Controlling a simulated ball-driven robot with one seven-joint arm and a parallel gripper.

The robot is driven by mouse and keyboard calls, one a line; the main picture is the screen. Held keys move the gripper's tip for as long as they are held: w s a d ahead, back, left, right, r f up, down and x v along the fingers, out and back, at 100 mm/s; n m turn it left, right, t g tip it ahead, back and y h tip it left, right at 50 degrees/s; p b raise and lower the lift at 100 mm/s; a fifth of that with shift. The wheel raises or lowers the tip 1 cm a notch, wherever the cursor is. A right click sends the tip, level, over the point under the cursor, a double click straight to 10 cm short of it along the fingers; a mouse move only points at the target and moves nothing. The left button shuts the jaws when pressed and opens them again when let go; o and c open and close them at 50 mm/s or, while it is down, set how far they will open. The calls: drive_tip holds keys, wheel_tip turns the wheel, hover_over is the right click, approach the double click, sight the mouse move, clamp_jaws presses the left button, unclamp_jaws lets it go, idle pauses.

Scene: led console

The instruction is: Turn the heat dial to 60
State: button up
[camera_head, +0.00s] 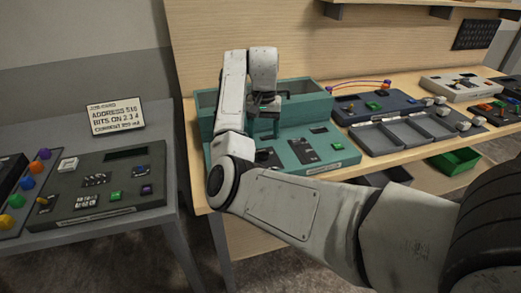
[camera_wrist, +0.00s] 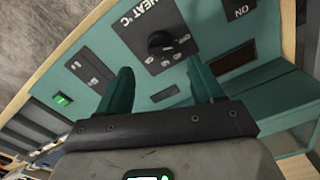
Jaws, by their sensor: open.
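The teal console (camera_head: 325,135) stands on the wooden bench, below and around my gripper (camera_head: 266,112). In the wrist view the heat dial (camera_wrist: 160,42) is a round black knob on a dark plate marked "HEAT °C", with white scale marks around it. The number its pointer faces is too small to read. My gripper (camera_wrist: 160,66) is open, its two teal fingers apart and empty. In the picture the dial lies between and just beyond the fingertips; no contact shows. In the head view my arm hides part of the console, and the dial cannot be made out.
On the console are a dark switch plate (camera_wrist: 90,68), a green button (camera_wrist: 63,99), and an "ON" plate (camera_wrist: 240,10). A dark blue console (camera_head: 385,105) and a grey tray (camera_head: 400,133) stand to the right. A grey table (camera_head: 110,230) with another panel stands left.

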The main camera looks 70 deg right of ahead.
sight(263, 154)
wheel_tip(263, 154, down, 8)
drive_tip(key=shift+r+p, duration=0.25)
drive_tip(key=shift+p, duration=0.05)
drive_tip(key=c, duration=1.1)
